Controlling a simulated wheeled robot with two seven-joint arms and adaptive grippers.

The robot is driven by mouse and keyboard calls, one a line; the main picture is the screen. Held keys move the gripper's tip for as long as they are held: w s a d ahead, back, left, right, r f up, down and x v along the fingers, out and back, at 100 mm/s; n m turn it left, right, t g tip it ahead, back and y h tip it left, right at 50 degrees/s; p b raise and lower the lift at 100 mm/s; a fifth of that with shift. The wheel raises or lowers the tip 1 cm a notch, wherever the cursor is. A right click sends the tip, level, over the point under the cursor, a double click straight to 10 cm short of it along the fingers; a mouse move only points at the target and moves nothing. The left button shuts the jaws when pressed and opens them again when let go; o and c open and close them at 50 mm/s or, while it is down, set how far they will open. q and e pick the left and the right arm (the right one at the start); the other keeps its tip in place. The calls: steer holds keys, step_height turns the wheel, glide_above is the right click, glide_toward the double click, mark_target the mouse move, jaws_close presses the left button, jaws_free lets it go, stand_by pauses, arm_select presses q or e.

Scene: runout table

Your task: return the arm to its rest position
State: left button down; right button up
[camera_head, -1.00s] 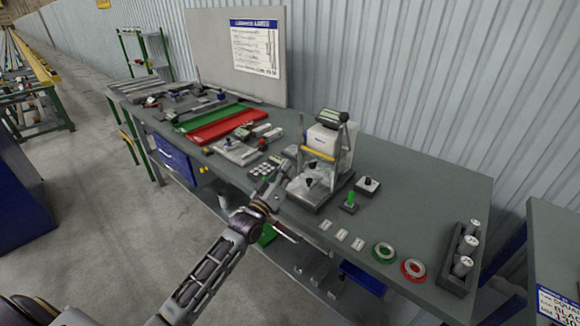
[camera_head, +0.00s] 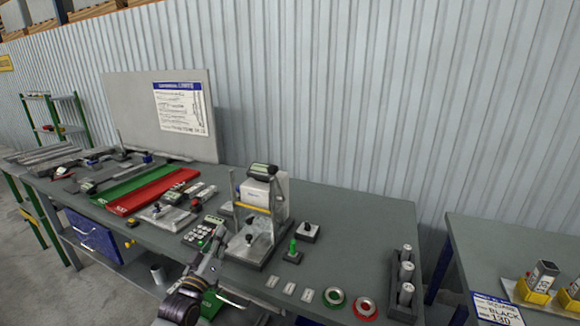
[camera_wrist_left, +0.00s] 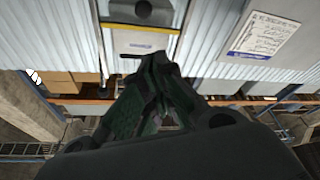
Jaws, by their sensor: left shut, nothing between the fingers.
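My left arm comes in from the bottom edge of the head view. Its gripper (camera_head: 213,246) is at the front edge of the workbench, just left of the test stand and in front of the keypad device. In the left wrist view the dark fingers (camera_wrist_left: 155,85) are together with nothing seen between them. The gripper looks raised, but its exact height over the bench is hard to tell. My right gripper does not show.
A second table (camera_head: 500,245) stands at the right, past a gap.

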arm_select(q)
steer(key=s+d+f+m+g+y, duration=0.1)
steer(key=s+d+f+m+g, duration=0.3)
steer(key=s+f+g, duration=0.75)
steer(key=s+a+f+m+g+y, duration=0.1)
steer(key=s+f+g, duration=0.25)
steer(key=s, duration=0.65)
steer(key=s+f+g+y, duration=0.2)
steer(key=s+f, duration=0.3)
steer(key=s, duration=0.5)
step_height(320, 180, down, 34)
steer(key=s+a+g, duration=0.1)
steer(key=s+g, duration=0.1)
steer(key=s, duration=0.1)
steer(key=s+a+f, duration=0.2)
steer(key=s+f, duration=0.7)
steer(key=s, duration=0.1)
steer(key=s+a+f, duration=0.3)
steer(key=s+f, duration=0.7)
steer(key=s, duration=0.1)
steer(key=shift+s+f+m+g, duration=0.15)
steer(key=shift+s+m+g, duration=0.1)
steer(key=shift+m+g, duration=0.05)
